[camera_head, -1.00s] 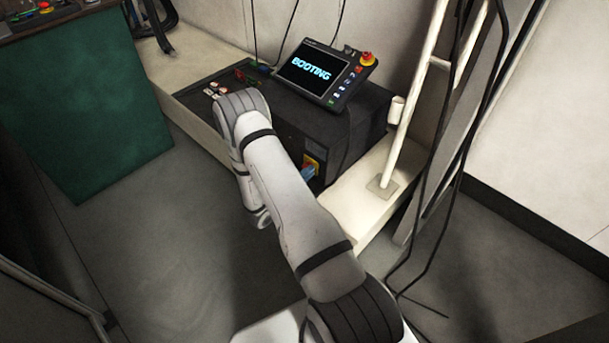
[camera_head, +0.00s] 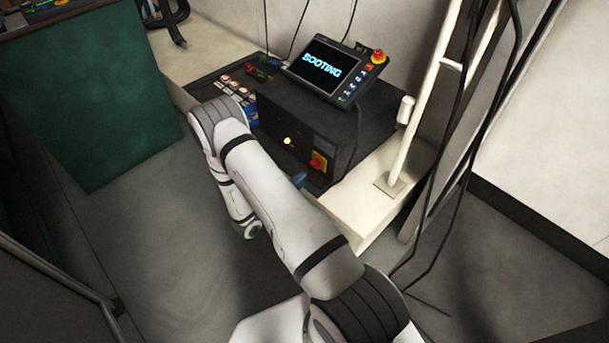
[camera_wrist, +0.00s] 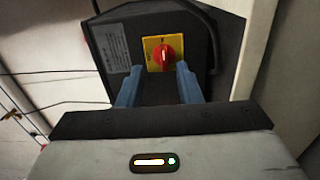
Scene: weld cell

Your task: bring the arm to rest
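My arm (camera_head: 275,205) reaches from the bottom of the head view up and left, bent at its elbow beside the dark control box. In the wrist view my gripper (camera_wrist: 160,85) has two blue fingers spread apart with nothing between them. Beyond the fingertips is a red rotary switch (camera_wrist: 165,54) on a yellow plate, its white mark upright. The same switch shows in the head view (camera_head: 318,161) on the front of the control box (camera_head: 300,113). In the head view only a bit of blue finger shows; the arm hides most of the gripper.
A teach pendant (camera_head: 328,70) reading BOOTING, with a red stop button, rests on the box. A lit lamp (camera_head: 288,141) is on the box front. A white post (camera_head: 425,110) and hanging black cables stand at right. A green-sided bench (camera_head: 95,110) is at left, with open floor between.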

